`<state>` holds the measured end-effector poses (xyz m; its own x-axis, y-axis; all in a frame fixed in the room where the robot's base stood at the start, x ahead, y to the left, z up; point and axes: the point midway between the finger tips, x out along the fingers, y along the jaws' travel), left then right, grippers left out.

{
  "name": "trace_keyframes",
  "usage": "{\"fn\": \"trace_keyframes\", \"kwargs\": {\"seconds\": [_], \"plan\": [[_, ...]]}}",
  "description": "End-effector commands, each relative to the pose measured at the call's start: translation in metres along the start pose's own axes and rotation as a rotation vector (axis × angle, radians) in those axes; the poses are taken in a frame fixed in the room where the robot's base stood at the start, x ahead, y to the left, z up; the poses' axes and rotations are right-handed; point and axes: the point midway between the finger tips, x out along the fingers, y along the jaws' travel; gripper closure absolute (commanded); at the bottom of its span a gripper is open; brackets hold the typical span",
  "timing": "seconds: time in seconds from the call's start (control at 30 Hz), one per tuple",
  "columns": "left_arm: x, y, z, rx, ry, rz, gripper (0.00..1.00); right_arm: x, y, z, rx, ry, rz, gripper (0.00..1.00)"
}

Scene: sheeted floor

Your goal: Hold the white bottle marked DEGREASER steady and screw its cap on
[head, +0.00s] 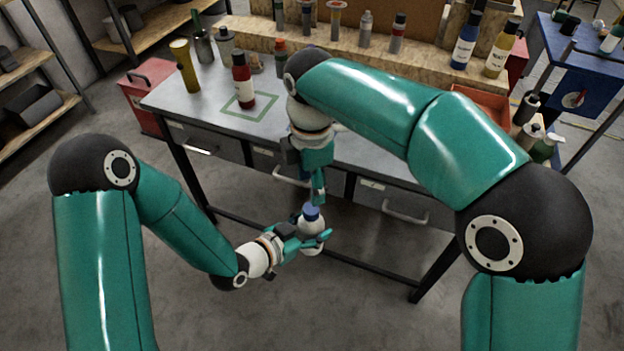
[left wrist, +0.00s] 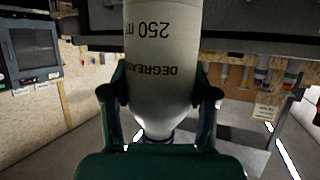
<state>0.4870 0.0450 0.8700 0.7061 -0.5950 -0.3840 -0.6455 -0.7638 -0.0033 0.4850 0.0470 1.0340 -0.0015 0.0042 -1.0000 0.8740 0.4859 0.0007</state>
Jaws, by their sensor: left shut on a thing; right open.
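The white bottle marked DEGREASER (head: 310,228) is upright in the air in front of the workbench. Its label reads upside down in the left wrist view (left wrist: 158,50). A blue cap (head: 311,212) sits at its top; I cannot tell how tightly it is seated. My left gripper (head: 316,242) is shut around the bottle, with a finger on each side of it in the left wrist view. My right gripper (head: 318,190) is open and points down just above the cap. Whether its fingers touch the cap is not clear.
A wooden shelf (head: 350,50) holds several bottles and tools. A blue cart (head: 580,75) is at the right. Open floor lies below the held bottle.

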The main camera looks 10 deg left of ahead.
Motion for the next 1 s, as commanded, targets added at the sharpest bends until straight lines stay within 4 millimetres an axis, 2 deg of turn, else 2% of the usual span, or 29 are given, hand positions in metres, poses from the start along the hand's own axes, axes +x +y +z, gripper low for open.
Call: {"fn": "trace_keyframes", "kwargs": {"seconds": [0.17, 0.6, 1.0], "plan": [[0.0, 0.0, 0.0, 0.0, 0.001, 0.0, 1.0, 0.014, 0.0, 0.0, 0.001, -0.001, -0.004, 0.45], [0.0, 0.0, -0.001, 0.0, 0.001, 0.0, 1.0, 0.072, -0.001, 0.001, 0.001, -0.001, -0.002, 0.45], [0.0, 0.0, 0.0, 0.0, 0.001, 0.0, 1.0, 0.079, 0.0, 0.0, 0.002, 0.0, 0.001, 0.45]]}}
